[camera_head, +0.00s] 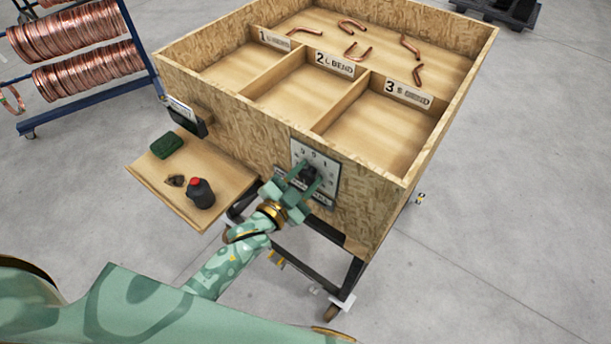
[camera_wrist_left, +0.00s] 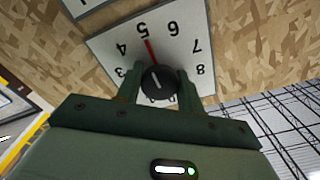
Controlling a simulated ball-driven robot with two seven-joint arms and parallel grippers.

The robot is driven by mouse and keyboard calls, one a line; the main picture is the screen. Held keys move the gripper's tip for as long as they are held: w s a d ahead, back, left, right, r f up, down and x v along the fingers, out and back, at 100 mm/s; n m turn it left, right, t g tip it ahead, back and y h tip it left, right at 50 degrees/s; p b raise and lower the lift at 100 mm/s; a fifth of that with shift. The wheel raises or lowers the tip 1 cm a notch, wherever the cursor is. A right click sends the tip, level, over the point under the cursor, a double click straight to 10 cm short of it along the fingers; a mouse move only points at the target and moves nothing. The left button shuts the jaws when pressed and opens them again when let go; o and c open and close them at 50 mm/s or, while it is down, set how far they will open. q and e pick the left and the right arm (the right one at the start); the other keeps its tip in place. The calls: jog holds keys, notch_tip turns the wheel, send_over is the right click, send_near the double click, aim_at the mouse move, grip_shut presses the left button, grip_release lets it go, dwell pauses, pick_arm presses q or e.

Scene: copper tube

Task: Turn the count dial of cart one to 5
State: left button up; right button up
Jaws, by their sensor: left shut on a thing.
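The count dial's white plate (camera_head: 328,168) is on the front wooden wall of the cart, below the bins. In the left wrist view the plate (camera_wrist_left: 108,48) shows numbers including 3, 4, 5, 6, 7 and 8. Its black round knob (camera_wrist_left: 157,84) has a red pointer (camera_wrist_left: 149,48) that points at about the 5. My left gripper (camera_head: 309,178) reaches the dial from below. In the left wrist view its two fingers (camera_wrist_left: 159,85) stand on either side of the knob and are shut on it. My right gripper is not in view.
The cart's three front bins carry labels (camera_head: 334,63), and copper bends (camera_head: 357,52) lie in the back bin. Copper coils (camera_head: 68,32) hang on a blue rack at left.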

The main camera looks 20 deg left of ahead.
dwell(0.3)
pick_arm(q)
jog(key=o, duration=1)
jog(key=shift+b+v, duration=0.9)
jog(key=shift+v, duration=7.3)
